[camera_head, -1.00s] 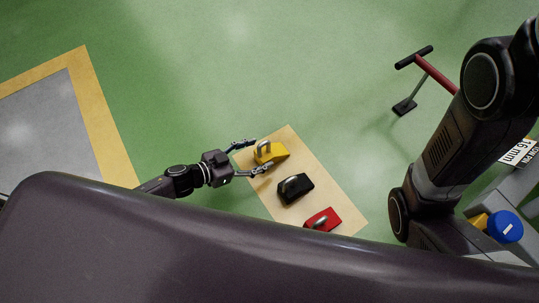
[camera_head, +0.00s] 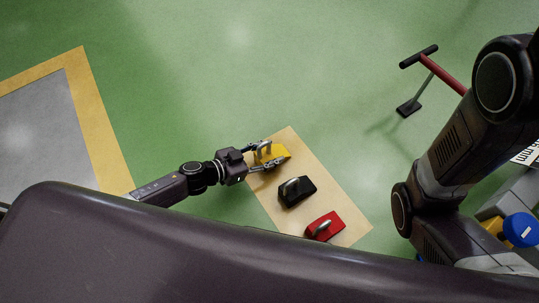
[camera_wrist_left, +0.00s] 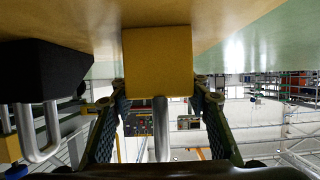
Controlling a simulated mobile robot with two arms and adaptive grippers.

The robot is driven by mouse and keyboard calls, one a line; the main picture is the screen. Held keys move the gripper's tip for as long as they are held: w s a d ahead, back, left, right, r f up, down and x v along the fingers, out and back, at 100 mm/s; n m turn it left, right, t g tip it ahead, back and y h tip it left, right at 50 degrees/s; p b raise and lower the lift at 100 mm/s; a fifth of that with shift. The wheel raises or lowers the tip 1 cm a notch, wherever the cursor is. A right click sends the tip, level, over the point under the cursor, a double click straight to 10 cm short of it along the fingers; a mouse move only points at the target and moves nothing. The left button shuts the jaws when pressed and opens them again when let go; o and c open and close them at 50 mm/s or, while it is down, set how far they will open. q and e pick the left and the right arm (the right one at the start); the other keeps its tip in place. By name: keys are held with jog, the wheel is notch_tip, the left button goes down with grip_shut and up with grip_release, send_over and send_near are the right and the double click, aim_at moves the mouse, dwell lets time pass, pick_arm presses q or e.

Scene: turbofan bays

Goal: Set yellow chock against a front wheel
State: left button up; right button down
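The yellow chock (camera_head: 277,153) lies on a tan board at the upper end of a row of chocks. My left gripper (camera_head: 270,154) is open, with one finger on each side of the yellow chock's metal handle. In the left wrist view, which looks upside down, the yellow chock (camera_wrist_left: 158,62) is straight ahead. Its handle stands between the two spread fingers (camera_wrist_left: 160,108), with gaps on both sides. No front wheel shows in either view, and my right gripper is out of view.
A black chock (camera_head: 297,191) and a red chock (camera_head: 325,227) share the tan board (camera_head: 346,222). A blue-capped item (camera_head: 521,230) is at lower right. Green floor above the board is clear.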

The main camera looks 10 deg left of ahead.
pick_arm(q)
jog(key=c, duration=0.8)
jog(key=shift+c, duration=0.4)
jog(key=shift+r, duration=0.1)
